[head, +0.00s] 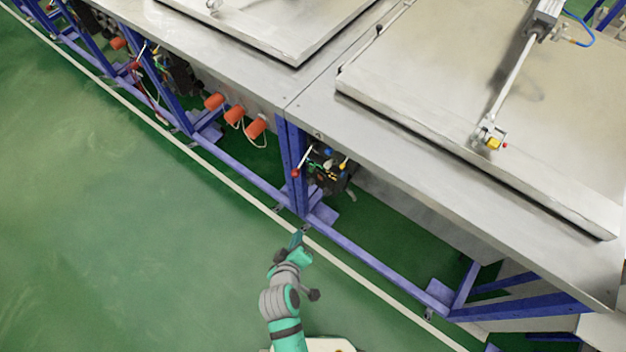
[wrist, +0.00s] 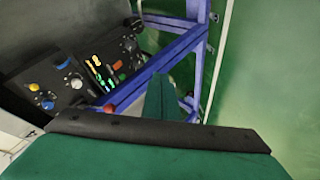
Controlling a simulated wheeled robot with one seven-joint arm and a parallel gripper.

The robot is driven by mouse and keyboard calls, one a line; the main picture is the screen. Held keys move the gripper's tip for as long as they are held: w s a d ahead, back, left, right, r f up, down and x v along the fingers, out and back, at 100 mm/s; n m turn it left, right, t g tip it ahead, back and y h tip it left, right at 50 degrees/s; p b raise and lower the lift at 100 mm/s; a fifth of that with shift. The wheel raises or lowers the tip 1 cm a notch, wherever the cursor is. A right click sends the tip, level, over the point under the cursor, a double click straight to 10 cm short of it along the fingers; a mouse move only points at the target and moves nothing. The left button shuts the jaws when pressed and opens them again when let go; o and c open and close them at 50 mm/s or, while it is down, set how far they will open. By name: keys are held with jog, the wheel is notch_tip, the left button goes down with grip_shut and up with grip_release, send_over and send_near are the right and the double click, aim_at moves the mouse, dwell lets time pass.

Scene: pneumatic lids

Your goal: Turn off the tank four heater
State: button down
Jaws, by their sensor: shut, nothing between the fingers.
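My gripper (head: 300,236) is shut and empty, low in front of the blue frame leg, apart from the controls. Its teal parts (wrist: 158,100) fill the lower middle of the wrist view. A dark control panel (wrist: 95,45) under the tank carries a yellow knob (wrist: 33,87), a blue knob (wrist: 62,63), a white dial (wrist: 76,83), lit green and yellow indicators (wrist: 97,72) and an orange piece (wrist: 118,65). In the head view the control group (head: 328,172) sits under the table edge behind the leg. No readable label shows which control is the tank four heater.
A red ball-ended lever (head: 296,172) sticks out beside the blue leg (head: 291,150). A low blue rail (head: 370,265) runs along the floor. The metal tank top (head: 430,165) overhangs the panel. Orange cylinders (head: 234,115) are further left. Green floor (head: 120,230) is clear at left.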

jog(key=w+a+r+n+g+h, duration=0.2)
jog(key=w+r+h, duration=0.2)
jog(key=w, duration=0.6)
jog(key=shift+r+h, duration=0.3)
jog(key=shift+r, duration=0.55)
send_near(320, 178)
jog(key=shift+x, duration=2.8)
jog(key=shift+a+f, duration=0.1)
jog(key=shift+f, duration=0.05)
